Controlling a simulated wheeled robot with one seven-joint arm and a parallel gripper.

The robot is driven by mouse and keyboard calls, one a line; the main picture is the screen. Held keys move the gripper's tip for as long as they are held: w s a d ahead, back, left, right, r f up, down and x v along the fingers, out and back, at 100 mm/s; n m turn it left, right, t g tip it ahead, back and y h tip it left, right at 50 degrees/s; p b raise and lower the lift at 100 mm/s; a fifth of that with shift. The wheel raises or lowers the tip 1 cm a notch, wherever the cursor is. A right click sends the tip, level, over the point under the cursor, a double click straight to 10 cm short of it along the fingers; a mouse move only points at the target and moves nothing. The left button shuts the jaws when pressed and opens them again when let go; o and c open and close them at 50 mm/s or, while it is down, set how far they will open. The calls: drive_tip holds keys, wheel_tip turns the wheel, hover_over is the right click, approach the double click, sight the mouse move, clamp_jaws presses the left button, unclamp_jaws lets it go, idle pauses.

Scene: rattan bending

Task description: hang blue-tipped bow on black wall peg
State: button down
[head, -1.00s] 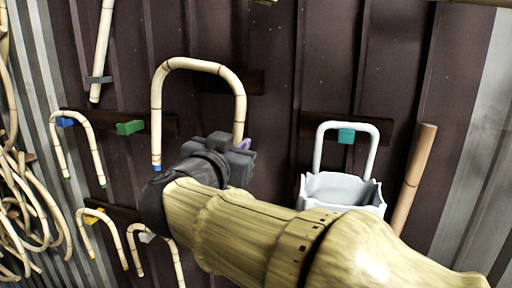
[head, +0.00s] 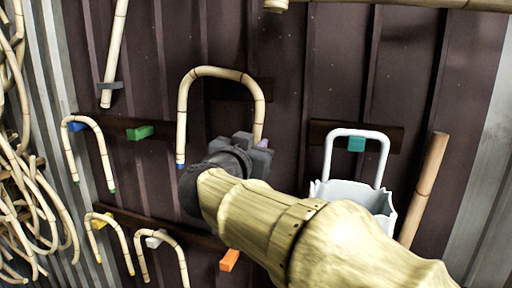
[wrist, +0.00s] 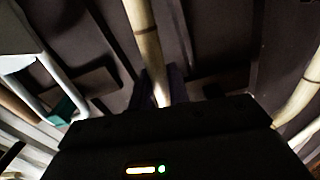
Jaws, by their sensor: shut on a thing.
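The blue-tipped bow (head: 219,73) is a pale rattan U, arch up, its legs hanging down in front of the wall. Its left leg ends in a blue tip (head: 180,165). My gripper (head: 262,143) is shut on the lower right leg, whose lilac end shows beside the jaws. In the wrist view the held leg (wrist: 146,45) rises from between the dark fingers. A dark wall board (head: 228,88) shows behind the arch. I cannot make out a black peg on it; it may be hidden or too dark. I cannot tell the gap between arch and board.
Other bows hang at left on the blue peg (head: 77,126), yellow peg (head: 100,222) and white peg (head: 153,241). The green peg (head: 140,132) and orange peg (head: 229,260) are bare. A white basket (head: 355,196) hangs from the teal peg (head: 356,144), right of my arm.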

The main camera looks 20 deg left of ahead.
drive_tip(key=shift+w+a+f, duration=0.1)
drive_tip(key=shift+w, duration=1.15)
drive_tip(key=shift+w+a+f+p, duration=0.1)
drive_tip(key=shift+w+f+p, duration=0.35)
drive_tip(key=shift+w, duration=0.15)
drive_tip(key=c, duration=1.3)
unclamp_jaws()
drive_tip(key=shift+o, duration=0.2)
drive_tip(key=shift+s, duration=0.15)
drive_tip(key=s+d+b, duration=0.2)
drive_tip(key=s+b, duration=0.4)
drive_tip(key=s, duration=1.1)
drive_tip(key=shift+s+b, duration=0.15)
drive_tip(key=shift+b, duration=0.25)
drive_tip(key=shift+s+a, duration=0.1)
drive_tip(key=shift+s, duration=0.05)
